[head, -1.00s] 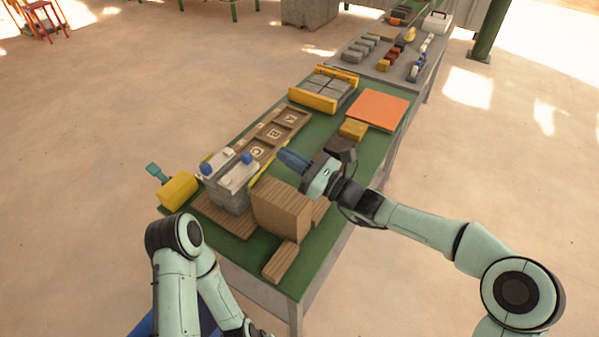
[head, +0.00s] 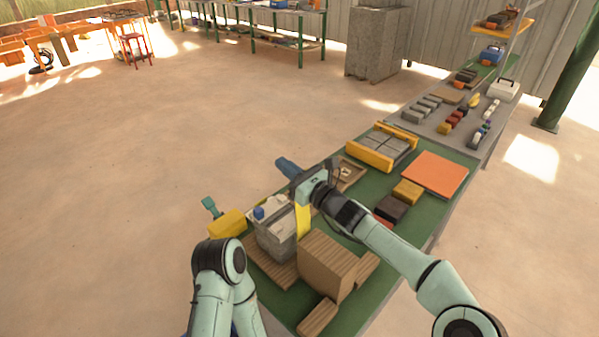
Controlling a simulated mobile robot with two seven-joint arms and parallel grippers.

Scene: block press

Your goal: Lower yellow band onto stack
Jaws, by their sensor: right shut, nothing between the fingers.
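The stack is a block of grey bricks (head: 275,240) on a wooden board, with a pale top piece (head: 276,210) and a blue knob (head: 259,212). A yellow strip (head: 303,220), which looks like the band, stands upright at the stack's right side, just below my right gripper (head: 302,188). The gripper hides the strip's upper end, and I cannot tell whether the two touch. My right gripper is shut, with nothing seen between its fingers, over the stack's right rear.
A wooden block (head: 328,266) stands right of the stack.

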